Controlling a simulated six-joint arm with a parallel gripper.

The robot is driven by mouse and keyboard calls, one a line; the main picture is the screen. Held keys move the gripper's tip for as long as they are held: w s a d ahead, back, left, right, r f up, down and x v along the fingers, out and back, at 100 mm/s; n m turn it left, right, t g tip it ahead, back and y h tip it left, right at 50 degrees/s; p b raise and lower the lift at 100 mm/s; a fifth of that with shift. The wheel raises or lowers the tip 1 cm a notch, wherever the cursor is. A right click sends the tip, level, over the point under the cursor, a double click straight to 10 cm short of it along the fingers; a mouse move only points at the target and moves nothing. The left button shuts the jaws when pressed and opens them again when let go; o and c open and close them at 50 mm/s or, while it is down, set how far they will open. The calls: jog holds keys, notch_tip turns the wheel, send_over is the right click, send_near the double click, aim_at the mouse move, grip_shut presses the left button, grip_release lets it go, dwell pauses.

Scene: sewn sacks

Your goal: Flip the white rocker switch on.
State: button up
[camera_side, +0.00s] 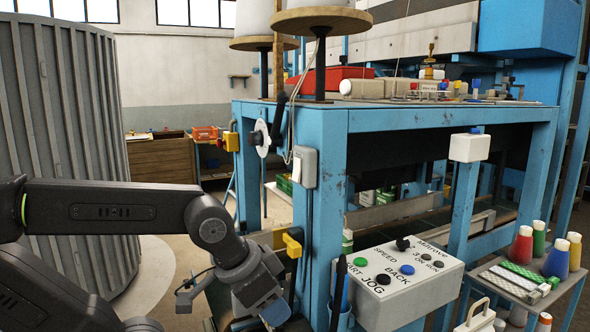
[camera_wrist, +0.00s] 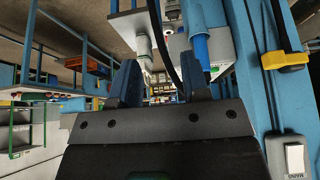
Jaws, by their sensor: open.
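The white rocker switch (camera_side: 304,166) is mounted in a pale box on the blue front post of the machine, high on the post in the side view. It also shows in the wrist view (camera_wrist: 294,158) at the lower right corner, next to a label. Which way the rocker is tipped is too small to tell. My gripper (camera_side: 262,308) is below and left of the switch in the side view, apart from it. In the wrist view its two fingers (camera_wrist: 160,82) are spread with nothing between them.
A yellow handle (camera_side: 292,244) sits on the post between my gripper and the switch. A grey button box (camera_side: 405,285) stands right of the post. A black crank (camera_side: 278,115) and hanging cords are near the switch. Open floor lies left of the post.

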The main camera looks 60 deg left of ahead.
jog(key=shift+w+a+r, duration=0.15)
jog(key=shift+r, duration=0.1)
jog(key=shift+c, duration=0.7)
jog(key=w+a+r+n, duration=0.1)
jog(key=a+r+n, duration=0.1)
jog(key=r, duration=0.1)
jog(key=w+a+r+n+y, duration=0.1)
jog(key=a+r+n, duration=0.1)
jog(key=r, duration=0.1)
jog(key=w+a+r+n, duration=0.2)
jog(key=r+n, duration=0.1)
jog(key=shift+w+a+r+y, duration=0.1)
jog(key=shift+a+r+y, duration=0.2)
jog(key=shift+y, duration=0.1)
jog(key=c, duration=0.6)
jog(key=a+r+n+y, duration=0.1)
jog(key=a+r+n, duration=0.2)
jog(key=r, duration=0.1)
jog(key=a+r+n, duration=0.3)
jog(key=a+r, duration=0.1)
jog(key=a+r+n+y, duration=0.1)
jog(key=a+r+n, duration=0.2)
jog(key=r+n, duration=0.1)
jog(key=shift+w+a+r+y, duration=0.1)
jog(key=shift+a+r+y, duration=0.2)
jog(key=shift+a, duration=0.1)
grip_shut()
